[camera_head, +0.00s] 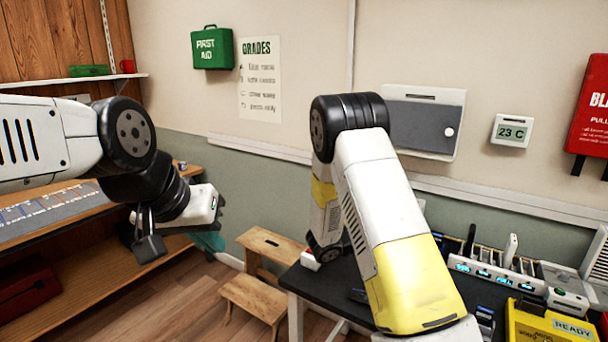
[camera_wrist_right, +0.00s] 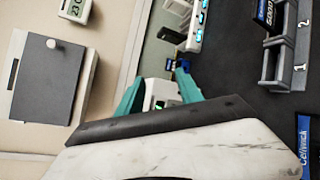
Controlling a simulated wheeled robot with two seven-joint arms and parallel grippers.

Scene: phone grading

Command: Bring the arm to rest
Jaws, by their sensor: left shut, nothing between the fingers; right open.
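My left gripper (camera_head: 209,241) shows its teal fingers, shut and empty, below the white wrist in the head view. It hangs in front of the wall, near the right end of the left bench. My right arm (camera_head: 385,210) rises in the middle of the head view and bends down over the dark table; its fingers are hidden there. In the right wrist view the right gripper (camera_wrist_right: 160,88) has its two teal fingers apart. A white device with a green-lit display (camera_wrist_right: 162,94) shows behind and between them; I cannot tell its distance.
The dark table (camera_head: 345,292) carries a charging rack (camera_head: 495,276) and a yellow READY tray (camera_head: 550,328). A numbered grey holder (camera_wrist_right: 285,60) and a blue box (camera_wrist_right: 304,145) show in the wrist view. A wooden step stool (camera_head: 255,295) stands between table and bench (camera_head: 110,262).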

